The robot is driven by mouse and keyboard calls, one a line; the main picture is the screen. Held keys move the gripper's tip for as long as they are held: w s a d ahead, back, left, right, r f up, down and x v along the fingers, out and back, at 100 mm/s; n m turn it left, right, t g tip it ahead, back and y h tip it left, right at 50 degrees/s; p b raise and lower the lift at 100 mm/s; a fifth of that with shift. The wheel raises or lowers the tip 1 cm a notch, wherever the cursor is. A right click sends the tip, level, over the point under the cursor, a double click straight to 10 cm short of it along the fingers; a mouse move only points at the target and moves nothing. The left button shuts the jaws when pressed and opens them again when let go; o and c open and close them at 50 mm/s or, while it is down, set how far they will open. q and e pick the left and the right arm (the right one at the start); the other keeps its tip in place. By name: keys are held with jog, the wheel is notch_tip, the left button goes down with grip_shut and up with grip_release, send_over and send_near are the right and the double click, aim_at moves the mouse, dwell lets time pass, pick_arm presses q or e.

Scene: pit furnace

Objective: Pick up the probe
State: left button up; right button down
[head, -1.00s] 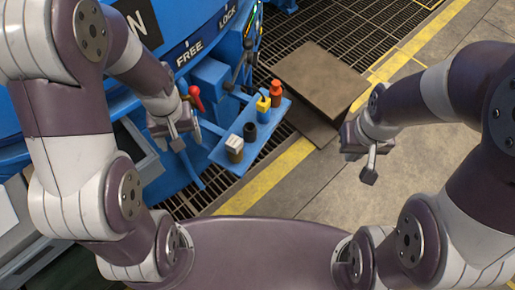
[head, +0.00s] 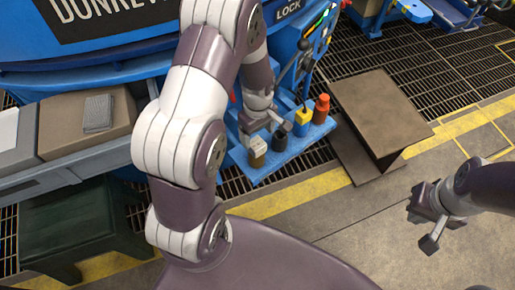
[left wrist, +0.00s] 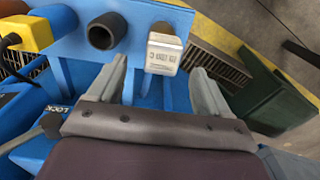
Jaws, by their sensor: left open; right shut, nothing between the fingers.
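Several small upright things stand on a blue shelf (head: 262,176): a grey-white-capped one (head: 257,148), a black cylinder (head: 280,141), a yellow one (head: 303,122) with a dark cable, and an orange-red one (head: 321,108). I cannot tell for sure which is the probe. My left gripper (head: 266,122) is open, close above the shelf by the grey-capped and black ones. In the left wrist view the grey-white cap (left wrist: 164,50) shows between and just beyond the open fingers (left wrist: 160,68). My right gripper (head: 428,222) is shut and empty, out over the floor at the right.
The blue furnace housing (head: 130,58) rises behind the shelf. A brown board or step (head: 385,115) is right of the shelf. The floor at right is clear.

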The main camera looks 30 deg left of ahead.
aim_at(256, 143)
pick_arm(q)
notch_tip(256, 143, down, 6)
jog(key=shift+s+a+r+b, duration=0.15)
jog(key=shift+r+b, duration=0.1)
jog(key=shift+b, duration=0.9)
jog(key=shift+r, duration=0.15)
jog(key=shift+c, duration=1.2)
jog(key=c, duration=0.9)
